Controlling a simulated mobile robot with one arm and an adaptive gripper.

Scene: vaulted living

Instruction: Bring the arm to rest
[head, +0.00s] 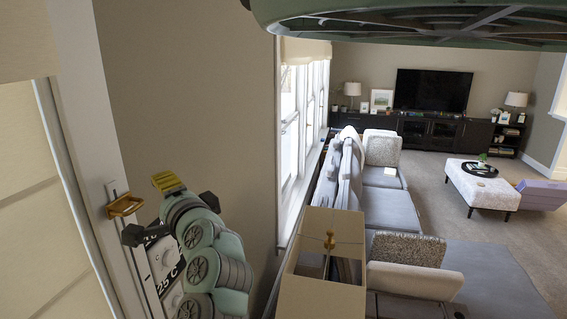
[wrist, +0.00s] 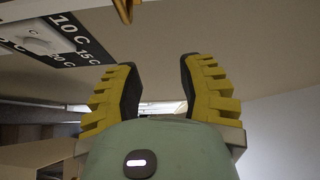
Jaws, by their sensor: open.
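My gripper (head: 167,181) is at the left of the head view, with yellow finger pads, on my pale green arm. In the wrist view my gripper (wrist: 155,66) has its two fingers spread apart with nothing between them. A brass-coloured handle (head: 125,206) sits on a pale upright panel just left of the gripper, apart from it. Part of this handle shows at the top of the wrist view (wrist: 126,8). A dark scale with temperature marks (wrist: 65,32) is near it. The arm hides part of the scale in the head view.
A wall with windows (head: 290,130) runs beside the arm. A lampshade (head: 325,285) stands close at the bottom middle. A grey sofa (head: 388,208), a white ottoman (head: 478,185) and a TV (head: 432,91) are farther off. Carpet (head: 440,180) lies open between sofa and ottoman.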

